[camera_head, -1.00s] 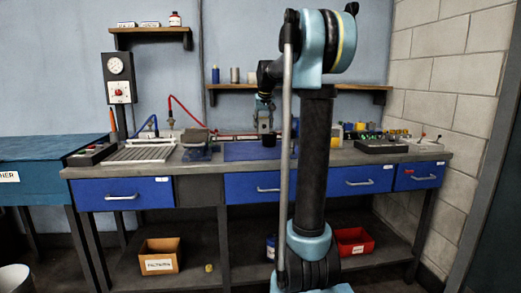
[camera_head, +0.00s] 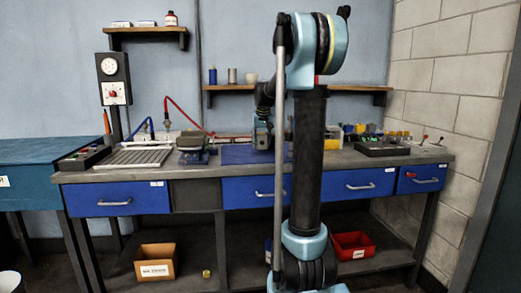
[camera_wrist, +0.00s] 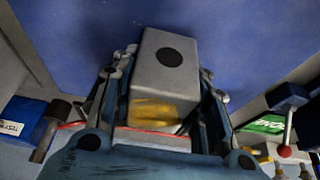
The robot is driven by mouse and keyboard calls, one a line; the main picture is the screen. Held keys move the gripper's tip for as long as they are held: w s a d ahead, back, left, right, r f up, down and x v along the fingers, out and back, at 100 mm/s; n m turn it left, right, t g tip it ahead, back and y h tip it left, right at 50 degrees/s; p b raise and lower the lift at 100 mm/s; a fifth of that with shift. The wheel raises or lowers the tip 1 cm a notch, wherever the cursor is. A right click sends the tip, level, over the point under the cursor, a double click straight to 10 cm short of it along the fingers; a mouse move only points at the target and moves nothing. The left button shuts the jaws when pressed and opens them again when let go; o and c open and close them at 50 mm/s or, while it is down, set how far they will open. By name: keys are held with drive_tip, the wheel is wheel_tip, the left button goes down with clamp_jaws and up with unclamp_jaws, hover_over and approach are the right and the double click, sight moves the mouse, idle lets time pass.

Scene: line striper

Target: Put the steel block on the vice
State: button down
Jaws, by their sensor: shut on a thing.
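The steel block is a grey block with a dark round spot on its face (camera_wrist: 168,58), between my gripper's fingers in the wrist view. A yellow patch shows on its lower face. My gripper (camera_head: 263,142) is shut on it, just above or at the blue mat (camera_head: 236,154); I cannot tell whether the block touches the mat. In the head view the block is not clearly distinguishable from the gripper. The vice, grey on top with a blue base (camera_head: 194,157), stands on the bench to the left of my gripper and the mat.
A slatted metal plate (camera_head: 132,159) lies left of the vice, and a gauge stand (camera_head: 114,92) stands behind it. A dark tray (camera_head: 382,149) and small bottles are at the right. A shelf (camera_head: 345,89) hangs above the bench.

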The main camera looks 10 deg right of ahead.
drive_tip(key=shift+f, duration=1.4)
drive_tip(key=c, duration=0.9)
unclamp_jaws()
drive_tip(key=shift+c, duration=0.2)
